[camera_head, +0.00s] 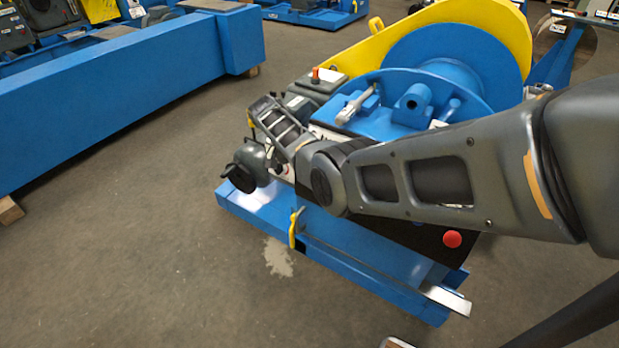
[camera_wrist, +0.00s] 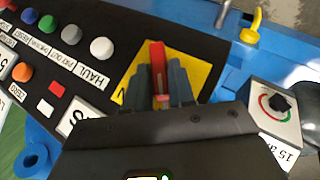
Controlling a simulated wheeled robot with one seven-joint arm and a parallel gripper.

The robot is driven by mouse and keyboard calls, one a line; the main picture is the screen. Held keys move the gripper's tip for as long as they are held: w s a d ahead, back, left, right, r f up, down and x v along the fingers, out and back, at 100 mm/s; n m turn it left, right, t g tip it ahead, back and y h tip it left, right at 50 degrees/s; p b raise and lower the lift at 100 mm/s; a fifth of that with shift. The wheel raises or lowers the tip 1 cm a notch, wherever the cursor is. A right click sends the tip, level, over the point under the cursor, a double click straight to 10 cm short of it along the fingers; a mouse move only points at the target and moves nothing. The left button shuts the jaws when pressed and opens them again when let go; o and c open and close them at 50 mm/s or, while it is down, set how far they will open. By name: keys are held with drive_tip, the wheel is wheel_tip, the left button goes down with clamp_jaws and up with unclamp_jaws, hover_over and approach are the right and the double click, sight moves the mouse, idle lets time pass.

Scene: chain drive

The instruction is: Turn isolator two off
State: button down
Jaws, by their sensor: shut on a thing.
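My gripper (camera_wrist: 158,82) shows in the wrist view with its two dark fingers shut on a red handle (camera_wrist: 157,54). The handle stands on a yellow plate (camera_wrist: 199,71) on a black panel. The handle lies roughly along the fingers, its far end showing between and beyond the fingertips. The gripper body hides the near part of the plate and any lettering there, so I cannot read which isolator this is. In the head view my arm reaches over the blue machine (camera_head: 345,235), and the handle cannot be made out.
In the wrist view, several coloured buttons and a white button (camera_wrist: 101,47) marked HAUL lie left of the handle. A grey box with a black rotary knob (camera_wrist: 279,103) is at the right.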

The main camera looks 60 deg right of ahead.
drive_tip(key=shift+w+f+n+g+b, duration=0.1)
drive_tip(key=shift+f+n+g+b, duration=0.15)
drive_tip(key=shift+n+g+b, duration=0.7)
drive_tip(key=shift+r+m+b, duration=0.1)
drive_tip(key=shift+m+b, duration=0.25)
drive_tip(key=shift+b, duration=0.05)
drive_tip(key=c, duration=1)
unclamp_jaws()
drive_tip(key=shift+c, duration=0.2)
drive_tip(key=v, duration=0.7)
drive_tip(key=shift+w+a+r+b, duration=0.25)
drive_tip(key=shift+r+b, duration=0.1)
drive_tip(key=shift+b, duration=0.1)
